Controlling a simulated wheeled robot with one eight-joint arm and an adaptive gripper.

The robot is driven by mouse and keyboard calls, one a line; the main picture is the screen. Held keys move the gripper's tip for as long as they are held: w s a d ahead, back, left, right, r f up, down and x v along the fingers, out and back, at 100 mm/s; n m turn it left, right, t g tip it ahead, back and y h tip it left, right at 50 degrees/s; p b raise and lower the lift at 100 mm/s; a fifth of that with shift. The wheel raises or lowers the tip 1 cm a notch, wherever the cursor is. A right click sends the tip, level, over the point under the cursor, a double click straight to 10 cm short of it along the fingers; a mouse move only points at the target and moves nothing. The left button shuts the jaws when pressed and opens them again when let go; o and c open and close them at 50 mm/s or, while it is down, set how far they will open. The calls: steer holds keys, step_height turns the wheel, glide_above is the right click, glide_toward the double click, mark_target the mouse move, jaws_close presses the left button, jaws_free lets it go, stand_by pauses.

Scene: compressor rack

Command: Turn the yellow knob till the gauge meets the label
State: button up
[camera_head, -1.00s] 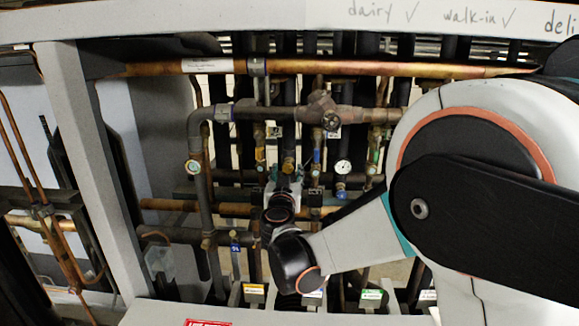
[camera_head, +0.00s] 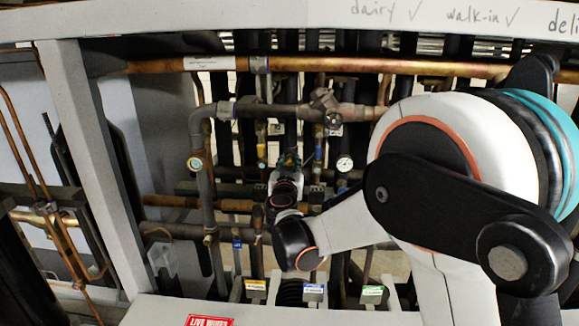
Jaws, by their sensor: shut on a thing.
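My gripper (camera_head: 288,162) reaches up to the middle vertical pipe of the rack, seen from behind. It is shut at the place of the yellow knob, which it hides. A white round gauge (camera_head: 344,163) sits on the pipes to the right of my gripper. Another round gauge (camera_head: 195,163) sits on the grey pipe at the left. Both dials are too small to read. Any label mark on a dial is too small to see.
Small valves flank my gripper closely, one at the left (camera_head: 262,155) and a blue-handled one at the right (camera_head: 318,157). A copper pipe (camera_head: 400,68) crosses above, with a brown valve (camera_head: 326,104) below it. A grey post (camera_head: 90,160) stands left. My arm covers the right side.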

steer(key=shift+f+n+b, duration=0.1)
steer(key=shift+n+b, duration=0.3)
steer(key=shift+n+b, duration=0.9)
steer(key=shift+n, duration=0.1)
steer(key=n+b, duration=0.3)
steer(key=n, duration=0.1)
steer(key=shift+n, duration=0.3)
steer(key=n+b, duration=0.2)
steer(key=n, duration=0.2)
steer(key=n+b, duration=0.1)
steer(key=n, duration=0.3)
steer(key=shift+b, duration=0.3)
steer(key=n+b, duration=0.2)
steer(key=n, duration=0.8)
steer(key=shift+n+b, duration=0.35)
steer(key=shift+n, duration=1.75)
